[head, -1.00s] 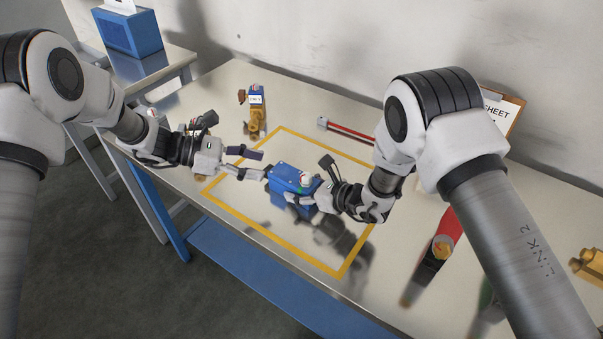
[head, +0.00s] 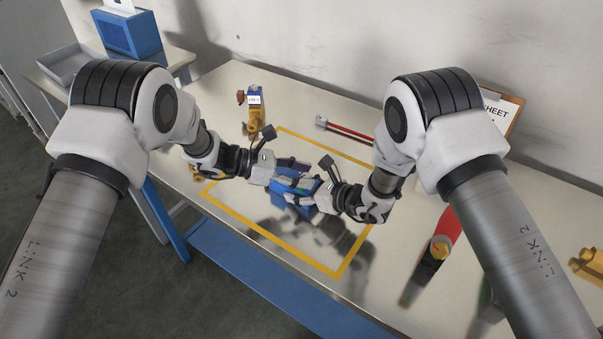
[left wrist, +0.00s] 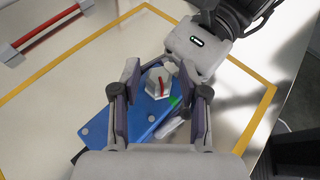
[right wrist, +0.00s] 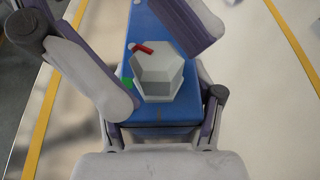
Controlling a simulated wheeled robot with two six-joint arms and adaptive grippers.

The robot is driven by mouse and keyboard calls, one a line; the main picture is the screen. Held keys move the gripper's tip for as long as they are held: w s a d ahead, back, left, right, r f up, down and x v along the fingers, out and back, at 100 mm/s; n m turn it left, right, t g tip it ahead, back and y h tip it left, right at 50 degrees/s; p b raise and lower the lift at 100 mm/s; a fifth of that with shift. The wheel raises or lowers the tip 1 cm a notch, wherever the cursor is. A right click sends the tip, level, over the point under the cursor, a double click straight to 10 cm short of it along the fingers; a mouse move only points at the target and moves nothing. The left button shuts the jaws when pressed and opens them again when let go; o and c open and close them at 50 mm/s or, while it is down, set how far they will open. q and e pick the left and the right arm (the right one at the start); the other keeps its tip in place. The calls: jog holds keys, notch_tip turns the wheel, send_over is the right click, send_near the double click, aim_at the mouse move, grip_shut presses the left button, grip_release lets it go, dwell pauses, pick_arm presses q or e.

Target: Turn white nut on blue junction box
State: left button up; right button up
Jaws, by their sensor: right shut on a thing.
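The blue junction box (head: 285,200) lies inside the yellow outline and shows clearly in the left wrist view (left wrist: 143,130). The white hexagonal nut (left wrist: 160,82), with a red mark, is on its top; it is large in the right wrist view (right wrist: 160,72) and mostly hidden in the head view. My left gripper (head: 290,178) is open above the box, with one finger on either side of the nut and gaps between them in the left wrist view. My right gripper (right wrist: 163,125) is shut on the end of the box, beneath the left fingers.
A yellow part with a blue block (head: 255,108) stands behind the outline (head: 250,225). A red-and-grey handle (head: 345,131) lies at the back. The front of the outlined area is clear.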

pick_arm(q)
grip_shut()
jog(key=shift+s+n+t, duration=0.1)
jog(key=shift+n+t, duration=0.3)
jog(key=shift+t, duration=0.1)
jog(key=n+t+y, duration=0.1)
jog(key=n+t, duration=0.1)
jog(key=shift+s+d+t, duration=0.1)
jog(key=shift+s+t, duration=0.05)
jog(key=shift+t, duration=0.15)
jog(key=shift+s+d+n+t+y, duration=0.1)
jog(key=shift+n+t+y, duration=0.8)
jog(key=shift+n+t, duration=0.8)
jog(key=shift+o, duration=2.4)
grip_release()
